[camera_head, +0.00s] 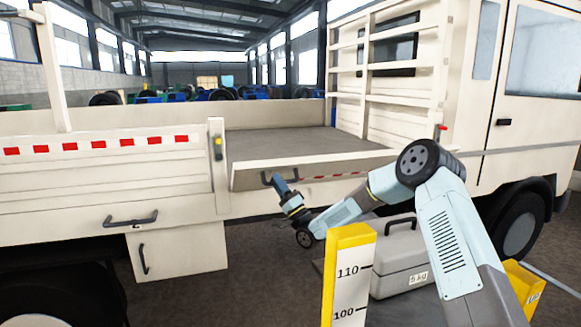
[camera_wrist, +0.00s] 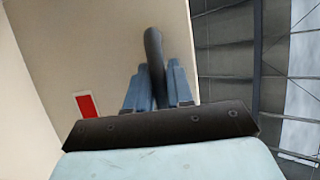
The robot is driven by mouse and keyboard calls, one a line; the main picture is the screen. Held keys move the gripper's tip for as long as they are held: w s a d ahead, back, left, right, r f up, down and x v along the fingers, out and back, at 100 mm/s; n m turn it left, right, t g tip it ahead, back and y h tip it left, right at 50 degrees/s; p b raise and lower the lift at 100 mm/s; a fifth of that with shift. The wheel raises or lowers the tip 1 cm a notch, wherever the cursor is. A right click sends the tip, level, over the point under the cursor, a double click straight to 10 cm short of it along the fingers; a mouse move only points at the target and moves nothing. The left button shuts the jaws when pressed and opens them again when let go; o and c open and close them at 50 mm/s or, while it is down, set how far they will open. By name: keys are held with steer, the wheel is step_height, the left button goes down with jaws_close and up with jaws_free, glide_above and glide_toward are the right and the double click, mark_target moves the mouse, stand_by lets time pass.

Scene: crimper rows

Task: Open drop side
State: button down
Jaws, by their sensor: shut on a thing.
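The cream front drop side (camera_head: 320,168) of the truck is tilted outward, its top edge well below the upright rear side panel (camera_head: 90,165). The bed floor shows behind it. Its dark handle (camera_head: 266,177) is near its left end. My gripper (camera_head: 281,184) reaches up to this handle from the lower right. In the wrist view my gripper (camera_wrist: 158,88) has its blue-grey fingers closed around the dark handle bar (camera_wrist: 153,45). The drop side's face (camera_wrist: 95,50) fills the left there, with a red mark.
A yellow and white height marker (camera_head: 348,280) and a grey case (camera_head: 398,268) stand below my arm. A yellow block (camera_head: 523,285) is at lower right. The truck's front wheel (camera_head: 518,228) is at right. Some floor is clear left of the marker.

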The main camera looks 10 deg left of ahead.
step_height(320, 180, down, 8)
steer(key=d, duration=0.2)
steer(key=shift+s+f, duration=0.15)
steer(key=shift+s, duration=0.1)
steer(key=c, duration=1.3)
jaws_free()
steer(key=shift+w+d, duration=0.1)
steer(key=shift+d, duration=0.05)
steer(key=shift+o, duration=1)
steer(key=shift+a, duration=0.2)
steer(key=shift+s+a, duration=0.1)
steer(key=shift+s, duration=0.1)
steer(key=shift+a, duration=0.1)
